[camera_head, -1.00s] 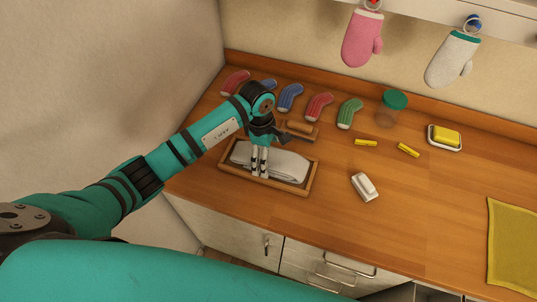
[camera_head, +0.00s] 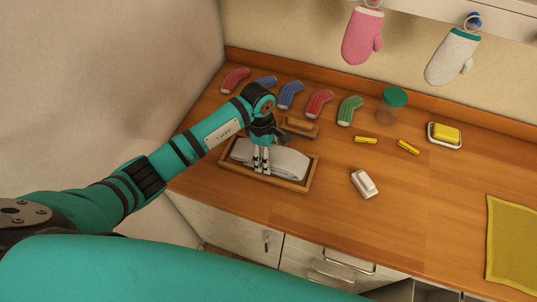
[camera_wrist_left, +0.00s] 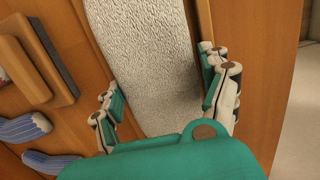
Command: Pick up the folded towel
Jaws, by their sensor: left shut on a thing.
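The folded towel (camera_head: 288,161) is pale grey-white and lies lengthwise within the outline of a shallow wooden tray (camera_head: 311,174). In the left wrist view the towel (camera_wrist_left: 150,50) is a textured pale strip running between my fingers. My left gripper (camera_head: 261,168) reaches down from above near the towel's middle. In the wrist view my left gripper (camera_wrist_left: 165,95) has one finger against each long side of the towel, shut on it. I cannot tell whether the towel is clear of the tray floor. My right gripper is not in view.
A wooden-backed brush (camera_head: 299,126) lies just behind the tray. Several socks (camera_head: 320,103) line the back. A green-lidded jar (camera_head: 392,104), yellow clips (camera_head: 366,140), a white block (camera_head: 364,184), a soap dish (camera_head: 445,136) and a yellow cloth (camera_head: 512,245) lie right. The front-middle counter is clear.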

